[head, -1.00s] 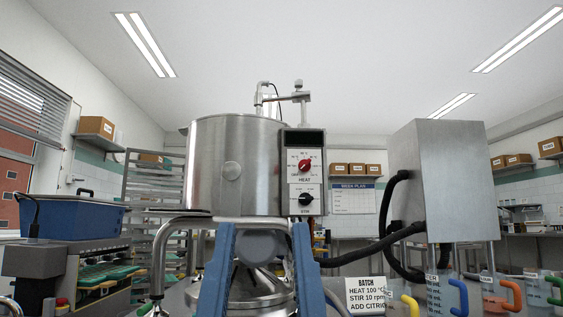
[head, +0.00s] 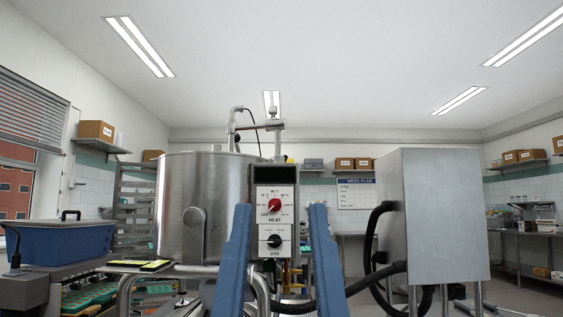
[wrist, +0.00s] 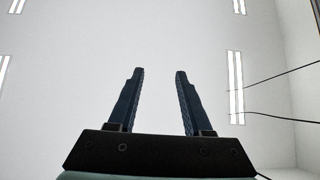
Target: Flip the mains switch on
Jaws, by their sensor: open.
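I cannot make out the mains switch in either view. The control panel (head: 275,215) stands on the right side of the steel kettle (head: 176,205) in the head view. It has a dark display, a red HEAT knob (head: 275,205) and a black STIR knob (head: 274,241). My gripper (wrist: 155,72) shows in the wrist view with its two dark fingers apart and nothing between them. It points up at the ceiling, away from the panel.
A tall grey steel cabinet (head: 440,215) stands to the right, with a black hose (head: 375,285) running from it toward the kettle. A blue tub (head: 62,242) sits at the left. A tray rack (head: 135,190) stands behind the kettle. The space above is open.

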